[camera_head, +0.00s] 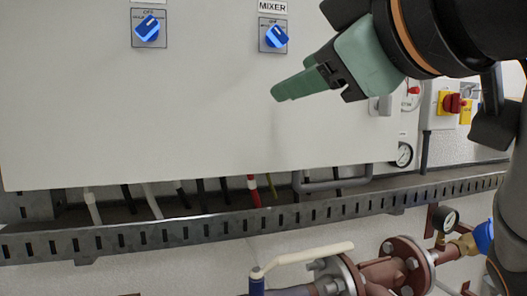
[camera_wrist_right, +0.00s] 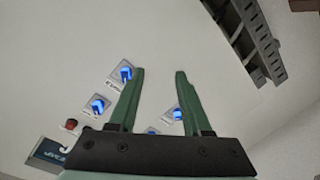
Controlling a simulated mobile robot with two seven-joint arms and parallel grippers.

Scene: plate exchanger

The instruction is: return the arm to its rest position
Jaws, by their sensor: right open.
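My right gripper (camera_head: 292,88) comes in from the upper right in the head view, in front of the pale control cabinet (camera_head: 130,115). Its green fingers point left and a little down, below the blue MIXER knob (camera_head: 274,36). In the right wrist view the two fingers of this gripper (camera_wrist_right: 160,72) stand apart with nothing between them. Blue knobs show around the fingers there, one of them (camera_wrist_right: 126,73) beside the left fingertip. The black forearm is mine. My left gripper is out of both views.
Another blue knob (camera_head: 148,28) is at the upper left of the cabinet. A slotted cable tray (camera_head: 190,231) runs below it. Flanged pipes (camera_head: 385,271), a pale lever (camera_head: 303,257) and a gauge (camera_head: 449,220) are lower right. A red-and-yellow switch (camera_head: 453,104) is right of the cabinet.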

